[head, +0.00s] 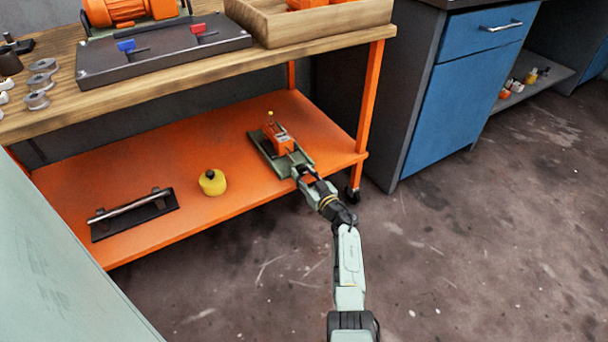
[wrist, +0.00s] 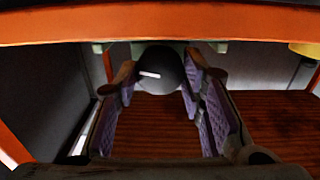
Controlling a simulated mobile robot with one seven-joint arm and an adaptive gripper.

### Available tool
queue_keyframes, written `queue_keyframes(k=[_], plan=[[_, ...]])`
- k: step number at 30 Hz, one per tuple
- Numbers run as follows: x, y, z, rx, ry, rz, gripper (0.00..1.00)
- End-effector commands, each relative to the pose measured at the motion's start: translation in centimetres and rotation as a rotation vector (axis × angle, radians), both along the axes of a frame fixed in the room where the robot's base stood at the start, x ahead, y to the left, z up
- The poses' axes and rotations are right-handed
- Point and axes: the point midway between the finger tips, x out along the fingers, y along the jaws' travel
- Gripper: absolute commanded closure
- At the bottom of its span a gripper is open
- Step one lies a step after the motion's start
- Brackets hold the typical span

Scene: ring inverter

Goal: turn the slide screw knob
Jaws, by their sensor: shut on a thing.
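The slide screw unit (head: 278,140) has an orange block on a grey-green base and sits on the orange lower shelf of the workbench. The black round knob (wrist: 165,72) shows in the wrist view, with a short white mark that is close to level and tilts slightly. My gripper (wrist: 160,84) has its purple-padded fingers on either side of the knob and is shut on it. In the head view my gripper (head: 305,177) is at the near end of the unit's base, and it hides the knob there.
A yellow round object (head: 212,182) and a black plate with a metal bar handle (head: 133,212) lie on the lower shelf (head: 150,170), left of the unit. An orange table leg (head: 369,100) stands close on the right. The shelf edge (wrist: 160,22) crosses the top of the wrist view. The floor in front is clear.

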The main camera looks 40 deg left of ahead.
Motion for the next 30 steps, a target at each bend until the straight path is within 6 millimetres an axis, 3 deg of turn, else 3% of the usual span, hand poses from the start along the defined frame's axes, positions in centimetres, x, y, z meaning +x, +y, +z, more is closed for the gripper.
queue_keyframes(k=[8, 18, 19, 27, 30], plan=[[0.04, -0.08, -0.06, -0.084, -0.199, -0.002, 0.92], [-0.01, -0.03, -0.03, -0.092, -0.222, -0.001, 0.92], [-0.01, -0.03, -0.04, -0.092, -0.222, -0.001, 0.62], [-0.02, -0.01, -0.03, -0.091, -0.221, 0.0, 0.44], [-0.03, -0.01, -0.03, -0.091, -0.221, 0.0, 0.44]])
